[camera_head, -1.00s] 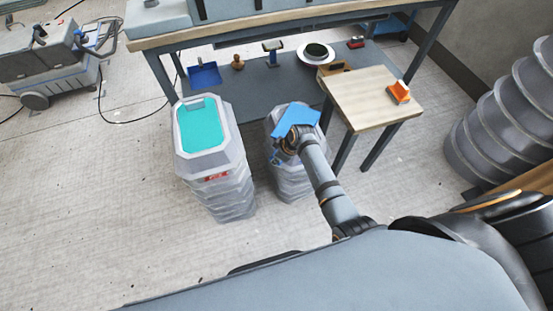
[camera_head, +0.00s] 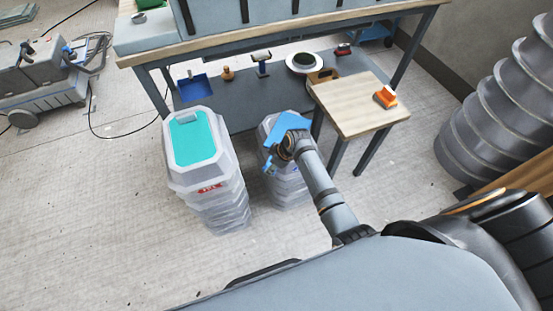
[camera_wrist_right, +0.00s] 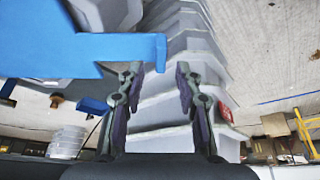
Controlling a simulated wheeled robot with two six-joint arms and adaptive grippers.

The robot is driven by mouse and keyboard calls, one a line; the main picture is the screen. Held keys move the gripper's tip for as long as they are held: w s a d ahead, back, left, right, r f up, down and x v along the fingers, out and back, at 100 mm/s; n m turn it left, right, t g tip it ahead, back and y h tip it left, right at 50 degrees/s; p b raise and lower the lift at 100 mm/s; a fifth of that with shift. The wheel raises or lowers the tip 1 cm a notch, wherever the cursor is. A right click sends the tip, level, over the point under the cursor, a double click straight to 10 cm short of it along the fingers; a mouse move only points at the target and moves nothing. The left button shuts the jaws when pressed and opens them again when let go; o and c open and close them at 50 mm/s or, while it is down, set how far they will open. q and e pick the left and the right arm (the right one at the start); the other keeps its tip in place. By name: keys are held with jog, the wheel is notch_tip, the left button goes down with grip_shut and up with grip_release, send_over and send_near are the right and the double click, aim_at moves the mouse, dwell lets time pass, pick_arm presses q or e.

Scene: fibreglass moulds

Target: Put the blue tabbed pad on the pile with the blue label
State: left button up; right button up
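The blue pad (camera_head: 284,126) lies at the top of the right grey pile (camera_head: 292,193) in the head view. It covers much of that pile's top; whether it lies flat on it I cannot tell. In the head view the wrist hides part of the pile. A small blue patch (camera_head: 268,165) shows at its side, perhaps the label. My left gripper is not in view.
The left grey pile (camera_head: 219,196) carries a teal pad (camera_head: 193,138) and a red label (camera_head: 209,188). A small wooden table (camera_head: 350,108) with an orange block (camera_head: 385,97) stands close on the right. A workbench (camera_head: 225,40) stands behind.

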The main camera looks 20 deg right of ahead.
jog(key=p+v, duration=0.1)
jog(key=v, duration=0.8)
jog(key=shift+r, duration=0.1)
jog(key=s+d+f+m+h, duration=0.1)
jog(key=s+d+f+m, duration=0.15)
jog(key=f, duration=0.45)
jog(key=s+d+f+m+g, duration=0.1)
jog(key=s+f, duration=0.3)
jog(key=f, duration=0.3)
jog(key=s+d+f+m+h, duration=0.1)
jog(key=s+d+f+m, duration=0.1)
jog(key=s+f, duration=0.35)
jog(key=s+d+f+m, duration=0.1)
jog(key=s+f, duration=0.4)
jog(key=s, duration=0.4)
jog(key=s+d+f+m+h, duration=0.1)
jog(key=s+d+f, duration=0.1)
jog(key=s+f, duration=0.4)
jog(key=s+d+f+m+g+h, duration=0.1)
jog(key=s+f, duration=0.4)
jog(key=s, duration=0.6)
jog(key=shift+s+d+f, duration=0.3)
jog(key=shift+d+f, duration=0.1)
jog(key=shift+d, duration=0.2)
jog(key=shift+r+m+p, duration=0.1)
jog(key=shift+m+p, duration=0.15)
jog(key=shift+p, duration=0.05)
